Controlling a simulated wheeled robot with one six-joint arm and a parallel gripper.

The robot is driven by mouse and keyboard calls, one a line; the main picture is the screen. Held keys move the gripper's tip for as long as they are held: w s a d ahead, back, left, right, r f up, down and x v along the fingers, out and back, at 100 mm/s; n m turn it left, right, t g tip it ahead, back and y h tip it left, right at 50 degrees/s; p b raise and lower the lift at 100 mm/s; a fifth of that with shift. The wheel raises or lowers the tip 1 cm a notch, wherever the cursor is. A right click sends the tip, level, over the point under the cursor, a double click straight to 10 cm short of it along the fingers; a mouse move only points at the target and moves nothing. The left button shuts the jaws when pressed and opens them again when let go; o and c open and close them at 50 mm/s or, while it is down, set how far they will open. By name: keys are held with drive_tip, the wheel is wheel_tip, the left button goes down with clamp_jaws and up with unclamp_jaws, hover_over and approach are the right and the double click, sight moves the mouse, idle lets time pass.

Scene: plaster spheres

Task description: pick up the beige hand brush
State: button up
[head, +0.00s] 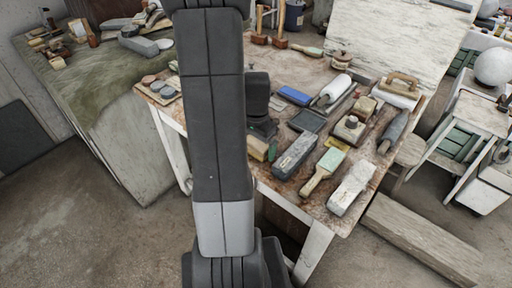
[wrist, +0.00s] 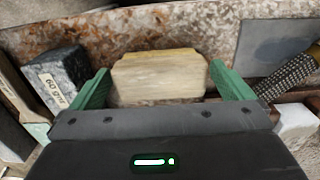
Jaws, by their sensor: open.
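The beige hand brush (wrist: 160,80) appears in the wrist view as a pale, wood-like block with clipped corners on the stained tabletop. In the head view a beige block (head: 257,145), partly hidden by my arm and gripper, seems to be the same brush. My gripper (wrist: 157,70) is open, with one green finger on each side of the brush and a small gap at each side. In the head view my dark gripper (head: 273,150) is low at the table's near edge, with one green finger showing. The brush's underside is hidden.
A dark speckled block marked 60 grit (wrist: 58,78) lies close to the left finger in the wrist view. A black textured tool (wrist: 290,75) lies to the right. A green-bladed scraper (head: 325,167) and a white block (head: 352,188) crowd the table's right front.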

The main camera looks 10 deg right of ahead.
sight(256, 143)
drive_tip(key=shift+f, duration=0.1)
drive_tip(key=c, duration=0.9)
wheel_tip(256, 143, up, 10)
drive_tip(key=o, duration=0.4)
drive_tip(key=c, duration=0.3)
